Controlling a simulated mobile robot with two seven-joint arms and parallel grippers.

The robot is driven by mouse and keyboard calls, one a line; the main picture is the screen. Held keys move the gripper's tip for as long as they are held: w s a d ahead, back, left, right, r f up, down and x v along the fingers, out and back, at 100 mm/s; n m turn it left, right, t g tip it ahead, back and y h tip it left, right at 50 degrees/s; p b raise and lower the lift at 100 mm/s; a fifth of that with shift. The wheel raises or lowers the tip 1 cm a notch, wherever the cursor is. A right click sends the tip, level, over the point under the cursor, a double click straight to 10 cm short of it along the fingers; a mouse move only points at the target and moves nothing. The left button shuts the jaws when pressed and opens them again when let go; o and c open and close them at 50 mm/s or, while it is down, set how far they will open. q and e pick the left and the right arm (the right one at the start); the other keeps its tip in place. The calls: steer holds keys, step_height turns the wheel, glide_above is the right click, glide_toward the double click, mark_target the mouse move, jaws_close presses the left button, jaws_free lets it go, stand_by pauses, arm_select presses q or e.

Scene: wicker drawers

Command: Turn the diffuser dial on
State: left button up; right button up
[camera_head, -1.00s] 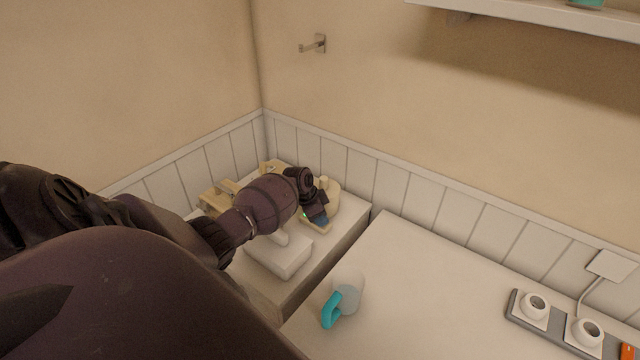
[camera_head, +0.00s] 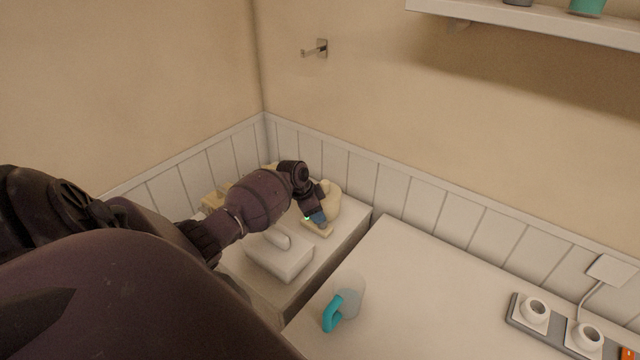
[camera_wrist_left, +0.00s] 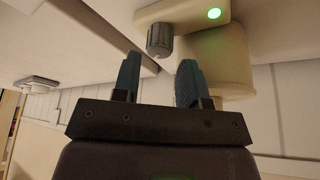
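The diffuser is a cream, rounded body (camera_head: 333,198) on a flat base (camera_head: 318,230), at the back of the left-hand white surface. In the left wrist view its body (camera_wrist_left: 225,62) is close, with a lit green light on the base and a dark grey ridged dial (camera_wrist_left: 160,40). My left gripper (camera_head: 316,217) is at the diffuser's front. In the left wrist view the left gripper (camera_wrist_left: 158,76) has its two blue fingers apart, with nothing between them. The dial lies just beyond the fingertips, roughly between them; I cannot tell whether they touch it. My right gripper is not in view.
A white tissue box (camera_head: 280,255) stands just in front of the diffuser. A clear cup with a teal handle (camera_head: 333,314) is on the nearer white counter (camera_head: 430,280). A wall hook (camera_head: 316,49) and a shelf (camera_head: 540,18) are above. The counter's middle is clear.

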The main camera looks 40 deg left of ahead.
arm_select(q)
steer(key=v, duration=0.7)
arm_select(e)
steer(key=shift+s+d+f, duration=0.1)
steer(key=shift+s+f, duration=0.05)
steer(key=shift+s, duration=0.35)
arm_select(q)
steer(key=shift+o, duration=0.2)
steer(key=shift+w, duration=0.1)
